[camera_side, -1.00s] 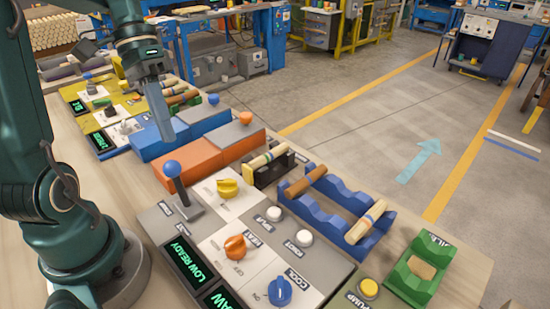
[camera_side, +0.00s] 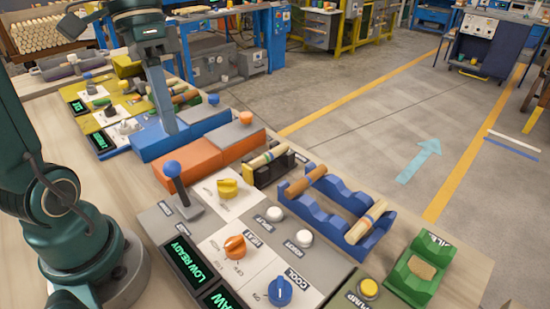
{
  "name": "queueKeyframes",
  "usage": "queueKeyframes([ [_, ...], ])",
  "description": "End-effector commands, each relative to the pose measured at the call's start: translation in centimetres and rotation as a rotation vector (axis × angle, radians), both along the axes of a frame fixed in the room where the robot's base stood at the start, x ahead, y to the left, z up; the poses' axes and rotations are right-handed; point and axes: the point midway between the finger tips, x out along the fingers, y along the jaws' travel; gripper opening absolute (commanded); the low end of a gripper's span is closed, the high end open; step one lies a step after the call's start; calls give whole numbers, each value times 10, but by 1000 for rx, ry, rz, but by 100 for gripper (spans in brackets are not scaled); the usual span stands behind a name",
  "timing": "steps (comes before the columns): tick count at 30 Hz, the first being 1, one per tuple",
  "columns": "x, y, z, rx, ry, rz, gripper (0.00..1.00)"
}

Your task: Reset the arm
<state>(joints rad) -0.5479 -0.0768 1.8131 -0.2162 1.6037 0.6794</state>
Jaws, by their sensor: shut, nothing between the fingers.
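My gripper (camera_side: 166,112) is shut and empty. It points down in front of the blue block (camera_side: 150,143) at the upper left of the bench, its tip close to the block's top; I cannot tell whether it touches. My arm rises from its base at the left edge of the picture. The gripper hides part of the blue block and some of the small parts behind it.
The control panel has a blue-knobbed lever (camera_side: 174,172), yellow knob (camera_side: 228,189), orange knob (camera_side: 235,246) and blue knob (camera_side: 281,291). An orange block (camera_side: 190,160), a blue rack (camera_side: 322,214) with wooden pieces and a green holder (camera_side: 411,278) stand along the bench.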

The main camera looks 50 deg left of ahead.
Motion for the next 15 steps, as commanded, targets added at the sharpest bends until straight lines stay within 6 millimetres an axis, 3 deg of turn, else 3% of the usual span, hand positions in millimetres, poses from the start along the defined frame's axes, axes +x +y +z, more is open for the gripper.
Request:
queueKeyframes([
  [1, -7, -15, 1, 48, -39, -46, 0],
  [6, -26, -43, -9, 178, -187, -87, 0],
  [15, -36, -57, -37, 264, -473, 34, 0],
])
